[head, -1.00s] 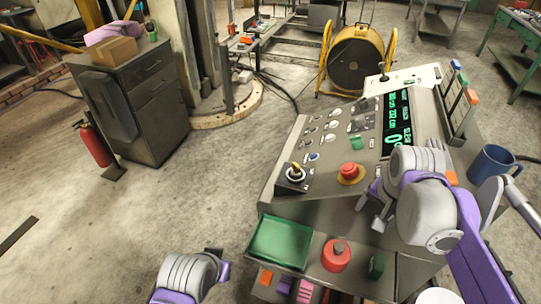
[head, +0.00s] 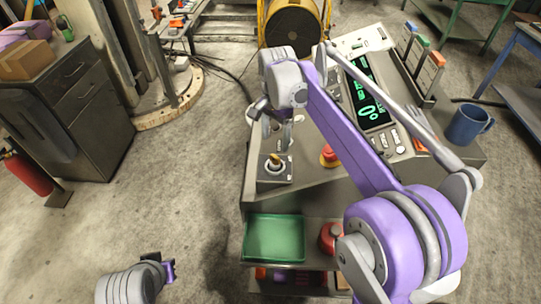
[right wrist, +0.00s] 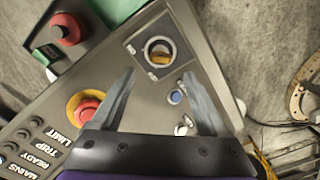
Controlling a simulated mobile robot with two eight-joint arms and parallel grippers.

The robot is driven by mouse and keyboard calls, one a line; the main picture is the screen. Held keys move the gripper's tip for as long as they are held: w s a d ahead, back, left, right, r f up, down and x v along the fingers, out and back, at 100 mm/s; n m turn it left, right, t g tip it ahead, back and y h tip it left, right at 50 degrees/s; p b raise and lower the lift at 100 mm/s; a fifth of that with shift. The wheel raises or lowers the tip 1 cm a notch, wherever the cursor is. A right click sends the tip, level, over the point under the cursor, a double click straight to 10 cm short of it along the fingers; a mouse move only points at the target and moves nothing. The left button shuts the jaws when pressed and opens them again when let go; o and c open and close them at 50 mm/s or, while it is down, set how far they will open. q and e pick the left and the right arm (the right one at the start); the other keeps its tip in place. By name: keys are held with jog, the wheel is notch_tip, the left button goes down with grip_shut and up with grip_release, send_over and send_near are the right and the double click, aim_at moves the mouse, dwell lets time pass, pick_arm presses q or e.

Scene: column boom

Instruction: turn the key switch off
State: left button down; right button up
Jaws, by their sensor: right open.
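The likely key switch (head: 275,168) is a round switch with a pale ring and yellow middle on a dark square plate, at the console's near left corner. It also shows in the right wrist view (right wrist: 158,52), beyond the fingertips, and nothing touches it. My right gripper (head: 278,128) is over the console's left side, just behind the switch in the head view. In the right wrist view its two fingers (right wrist: 160,80) are spread and empty. My left gripper (head: 165,270) is low at the left, away from the console; its jaw opening is unclear.
A red mushroom button on a yellow base (head: 330,155) sits right of the switch. A small blue button (right wrist: 175,97) lies between the finger lines. A blue mug (head: 467,124) stands right.

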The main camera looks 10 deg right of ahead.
aim_at(275, 157)
notch_tip(275, 157, down, 9)
jog(key=shift+r, duration=0.2)
grip_shut()
dwell(0.5)
